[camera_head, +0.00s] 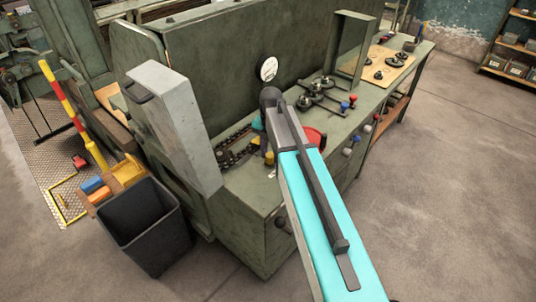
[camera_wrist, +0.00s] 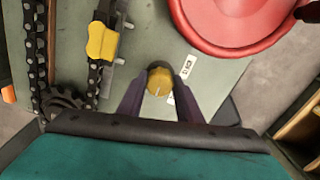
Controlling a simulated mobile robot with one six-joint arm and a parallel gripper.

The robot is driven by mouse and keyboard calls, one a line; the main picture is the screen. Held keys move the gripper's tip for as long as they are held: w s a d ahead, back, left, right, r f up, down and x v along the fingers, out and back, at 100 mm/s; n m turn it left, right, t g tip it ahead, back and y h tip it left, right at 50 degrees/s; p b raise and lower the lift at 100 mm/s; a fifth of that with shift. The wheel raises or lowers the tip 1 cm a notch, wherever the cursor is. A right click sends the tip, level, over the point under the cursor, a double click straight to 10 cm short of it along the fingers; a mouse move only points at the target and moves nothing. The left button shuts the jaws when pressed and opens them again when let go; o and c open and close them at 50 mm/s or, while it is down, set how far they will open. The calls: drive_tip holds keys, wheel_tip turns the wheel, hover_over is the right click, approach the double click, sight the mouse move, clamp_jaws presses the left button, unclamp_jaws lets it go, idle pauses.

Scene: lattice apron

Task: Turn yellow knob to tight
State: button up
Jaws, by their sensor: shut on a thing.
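The yellow knob (camera_wrist: 159,81) shows in the wrist view as a small round cap with a pale pointer line. It sits on the grey-green panel between the two dark purple fingers of my gripper (camera_wrist: 162,86), which is shut on it. Small white label marks (camera_wrist: 187,68) lie to the right of the knob; their text is too small to read.
A large red round part (camera_wrist: 235,18) is close to the upper right of my gripper. A chain (camera_wrist: 37,60) and a yellow block (camera_wrist: 102,42) on another chain lie to the left. A dial gauge (camera_head: 266,69) stands behind. A black bin (camera_head: 146,228) stands on the floor at left.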

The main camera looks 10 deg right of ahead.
sight(270, 155)
drive_tip(key=shift+s+a+f, duration=0.1)
drive_tip(key=shift+s+a, duration=0.05)
drive_tip(key=shift+s, duration=0.05)
drive_tip(key=o, duration=1)
drive_tip(key=shift+o, duration=0.2)
drive_tip(key=shift+w+r, duration=0.1)
drive_tip(key=shift+r, duration=0.1)
drive_tip(key=shift+r+b, duration=0.3)
drive_tip(key=shift+r, duration=0.8)
wheel_tip(270, 155, up, 11)
drive_tip(key=b, duration=0.2)
drive_tip(key=shift+r, duration=0.15)
drive_tip(key=shift+r, duration=0.15)
